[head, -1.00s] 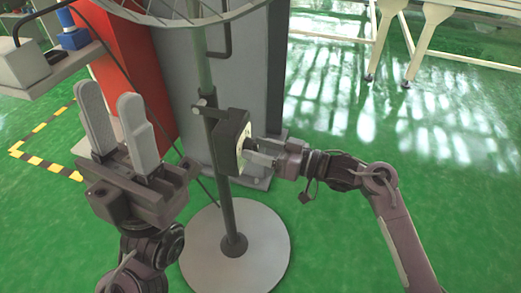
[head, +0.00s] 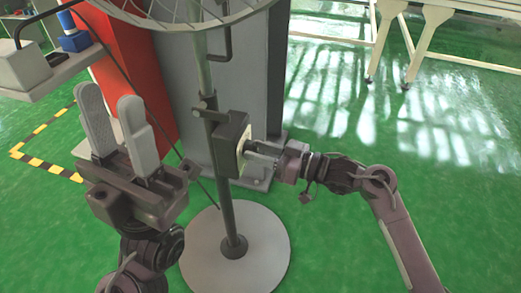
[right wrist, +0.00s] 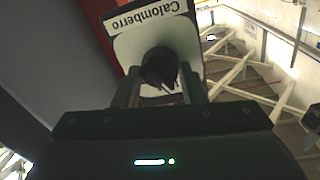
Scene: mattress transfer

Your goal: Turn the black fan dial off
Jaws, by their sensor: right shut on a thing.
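The black control box (head: 229,146) is fixed to the stand pole (head: 228,205) of the fan, whose wire cage (head: 165,12) shows at the top of the head view. Its light faceplate (right wrist: 190,45) fills the upper middle of the right wrist view. The black fan dial (right wrist: 160,68) sits on this plate, between the fingers. My right gripper (head: 254,151) reaches in from the right and is shut on the dial; its fingers also show in the right wrist view (right wrist: 160,88). My left gripper (head: 112,120) is open and empty, fingers pointing up, left of the pole.
The fan's round grey base (head: 260,250) rests on the green floor. A grey and red cabinet (head: 182,110) stands behind the pole. A small shelf (head: 60,72) with equipment is at upper left. The floor at right is clear up to a pale table frame (head: 425,40).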

